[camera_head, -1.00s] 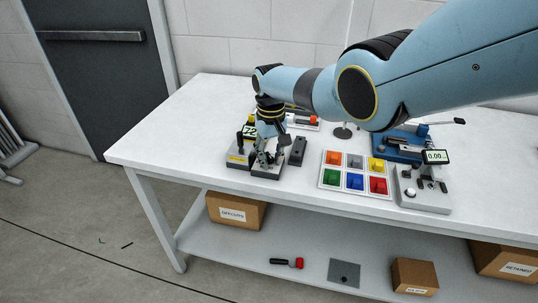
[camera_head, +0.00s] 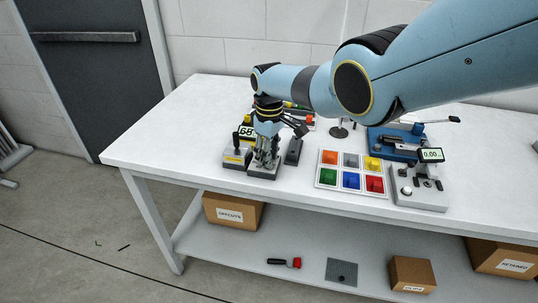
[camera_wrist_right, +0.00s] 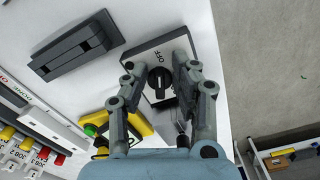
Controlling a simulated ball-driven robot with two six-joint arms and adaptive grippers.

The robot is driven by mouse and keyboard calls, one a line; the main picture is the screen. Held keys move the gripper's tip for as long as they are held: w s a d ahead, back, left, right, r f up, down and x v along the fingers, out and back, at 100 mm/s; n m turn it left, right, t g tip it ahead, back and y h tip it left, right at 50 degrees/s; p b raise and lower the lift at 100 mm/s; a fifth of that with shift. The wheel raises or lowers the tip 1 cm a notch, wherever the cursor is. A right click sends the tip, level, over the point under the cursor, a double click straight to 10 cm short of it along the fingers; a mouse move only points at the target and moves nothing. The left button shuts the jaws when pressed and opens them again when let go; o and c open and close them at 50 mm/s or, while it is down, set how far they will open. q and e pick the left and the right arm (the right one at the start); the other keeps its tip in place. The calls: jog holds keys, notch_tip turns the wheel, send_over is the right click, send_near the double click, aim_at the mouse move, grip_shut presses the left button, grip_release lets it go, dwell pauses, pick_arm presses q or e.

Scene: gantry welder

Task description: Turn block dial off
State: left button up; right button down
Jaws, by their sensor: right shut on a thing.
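The block dial is a black knob (camera_wrist_right: 159,84) on a grey block with the lettering OFF, in the wrist view. A pale mark on the knob appears to face the lettering. My right gripper (camera_wrist_right: 159,78) is shut on the knob, with one finger on each side. In the head view my right gripper (camera_head: 264,163) points down onto the dial block (camera_head: 262,174) at the left part of the table, and its fingers hide the knob. A display (camera_head: 247,132) behind it reads 68. My left gripper is not in view.
A dark bar-shaped fixture (camera_head: 293,151) stands close right of the dial block. A tray of coloured compartments (camera_head: 328,184), a grey gauge stand (camera_head: 421,199) and a blue vise-like device (camera_head: 379,143) are further right. The table's left end (camera_head: 160,145) is clear.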

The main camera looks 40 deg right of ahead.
jog(key=shift+d, duration=0.1)
jog(key=c, duration=1.4)
grip_release()
jog(key=shift+w, duration=0.1)
jog(key=shift+r, duration=0.1)
notch_tip(320, 180, up, 12)
jog(key=shift+f, duration=0.1)
